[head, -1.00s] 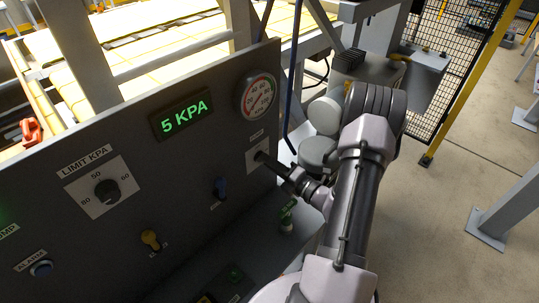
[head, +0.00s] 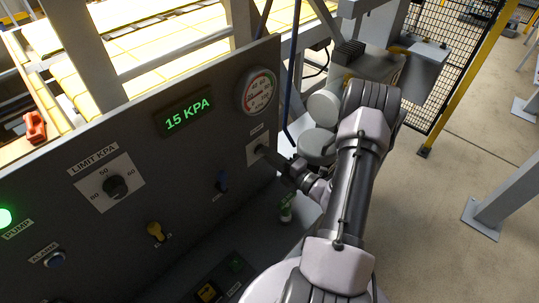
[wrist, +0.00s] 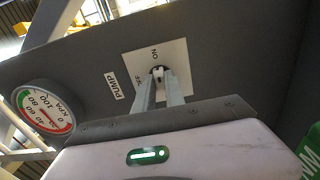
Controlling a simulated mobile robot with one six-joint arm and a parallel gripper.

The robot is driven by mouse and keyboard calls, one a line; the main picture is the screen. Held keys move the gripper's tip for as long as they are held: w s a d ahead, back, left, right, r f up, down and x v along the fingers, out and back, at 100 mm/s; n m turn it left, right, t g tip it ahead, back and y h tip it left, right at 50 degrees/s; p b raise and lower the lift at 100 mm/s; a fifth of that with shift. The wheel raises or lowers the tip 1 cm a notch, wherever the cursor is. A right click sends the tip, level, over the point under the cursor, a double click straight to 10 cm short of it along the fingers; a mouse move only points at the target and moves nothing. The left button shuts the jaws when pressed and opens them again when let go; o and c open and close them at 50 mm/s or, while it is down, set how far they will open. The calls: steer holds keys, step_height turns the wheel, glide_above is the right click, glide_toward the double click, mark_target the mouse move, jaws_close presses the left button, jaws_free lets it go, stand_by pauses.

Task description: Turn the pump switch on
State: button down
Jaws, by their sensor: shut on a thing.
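The pump switch (wrist: 158,69) is a small dark knob on a white plate (wrist: 176,53) marked ON and OFF, with a PUMP label (wrist: 115,86) beside it in the wrist view. My gripper (wrist: 160,76) is shut on the knob, one finger on each side, and partly hides it; its exact pointing is hard to tell. In the head view my gripper (head: 268,154) reaches the plate at the panel's right end. The pump lamp (head: 5,217) at the left edge glows green. The display (head: 187,115) reads 15 KPA.
A yellow-posted mesh fence (head: 447,70) stands at the right. Floor at right is mostly clear.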

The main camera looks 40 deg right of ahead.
steer(key=c, duration=1.4)
jaws_free()
steer(key=s+d+p, duration=0.1)
steer(key=s, duration=1.6)
steer(key=shift+s+d, duration=0.15)
steer(key=shift+s, duration=0.05)
